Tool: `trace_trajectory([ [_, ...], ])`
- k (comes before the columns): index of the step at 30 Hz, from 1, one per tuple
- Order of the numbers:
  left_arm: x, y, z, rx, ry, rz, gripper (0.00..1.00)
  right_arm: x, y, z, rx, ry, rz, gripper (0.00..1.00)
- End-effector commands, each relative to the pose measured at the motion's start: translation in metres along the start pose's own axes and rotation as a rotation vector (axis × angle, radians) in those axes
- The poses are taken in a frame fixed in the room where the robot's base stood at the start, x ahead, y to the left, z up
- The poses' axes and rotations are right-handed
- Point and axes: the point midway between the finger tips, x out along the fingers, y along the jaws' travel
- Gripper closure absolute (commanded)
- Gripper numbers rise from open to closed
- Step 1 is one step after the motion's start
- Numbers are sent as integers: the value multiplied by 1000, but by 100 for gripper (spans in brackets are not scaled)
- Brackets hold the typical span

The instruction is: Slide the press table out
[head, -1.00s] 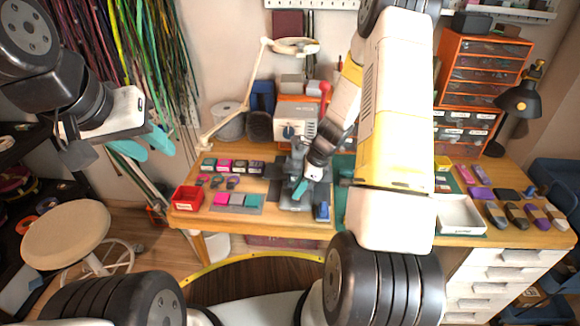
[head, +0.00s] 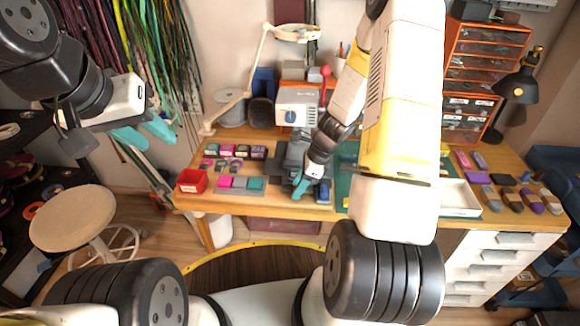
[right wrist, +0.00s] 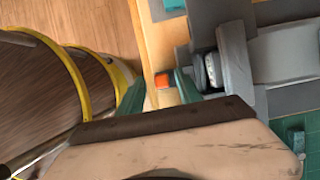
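The dark grey press (head: 291,158) stands on the wooden bench near its front edge, left of the green mat. My right gripper (head: 302,188) is at the press's front, pointing down by the bench edge. In the right wrist view its teal fingers (right wrist: 160,86) are apart with nothing held between them. The right finger is close beside grey press parts (right wrist: 236,58); I cannot tell whether it touches. I cannot tell how far the press table is out, as my arm hides part of it. My left gripper (head: 144,135) is open and empty, away left of the bench.
A red bin (head: 191,180) and a tray of coloured blocks (head: 240,191) lie left of the press. A white tray (head: 459,198) is at the right.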

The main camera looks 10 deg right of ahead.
Motion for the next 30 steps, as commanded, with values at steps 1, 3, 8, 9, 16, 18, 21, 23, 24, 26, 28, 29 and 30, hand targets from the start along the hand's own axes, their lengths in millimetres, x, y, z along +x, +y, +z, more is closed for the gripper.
trace_trajectory([
  [1,0,0,0,0,0,0,64,0,0,0,0,0,0,58],
  [3,0,0,0,0,0,0,64,-2,0,0,0,0,-1,58],
  [8,0,0,0,0,0,0,64,-17,-1,0,-1,1,-4,58],
  [9,0,0,0,0,0,0,64,-23,-1,1,-1,0,-4,58],
  [16,0,0,0,0,0,0,64,-58,-1,0,-2,0,-4,58],
  [18,0,0,0,0,0,0,64,-66,0,0,-1,0,-3,58],
  [21,0,0,0,0,0,0,64,-74,0,0,-1,0,-1,58],
  [23,0,0,0,0,0,0,64,-76,0,0,-1,0,0,58],
  [24,0,0,0,0,0,0,64,-78,0,0,-1,0,0,58],
  [26,0,0,0,0,0,0,64,-78,0,0,0,0,0,58],
  [28,0,0,0,0,0,0,64,-78,0,0,0,0,0,58],
  [29,0,0,0,0,0,0,64,-78,0,0,0,0,0,58],
  [30,0,0,0,0,0,0,64,-78,0,0,0,0,0,58],
])
